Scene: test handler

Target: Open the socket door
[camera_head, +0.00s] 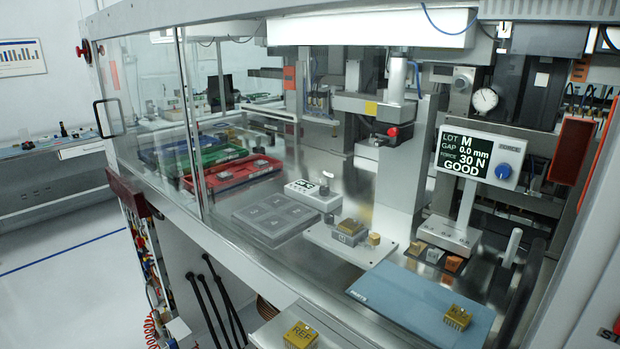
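Neither of my grippers shows in the head view. No part is labelled as the socket door, so I cannot tell for sure which one it is. A clear glass panel (150,85) covers the left part of the test handler's front. A black pull handle (108,118) sits at the panel's left end. To the right of the glass edge, the front shows no pane. Inside, a small block with a brass-coloured top (350,228) sits on a white plate (325,240) beneath the press column (400,175).
A display (478,158) reads "GOOD". A blue mat (400,295) holds a gold block (457,317); a "REF" block (300,335) lies in front. Red (235,175), green and blue trays stand behind the glass. A grey tray (272,218) lies mid-deck. Open floor (60,260) is at left.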

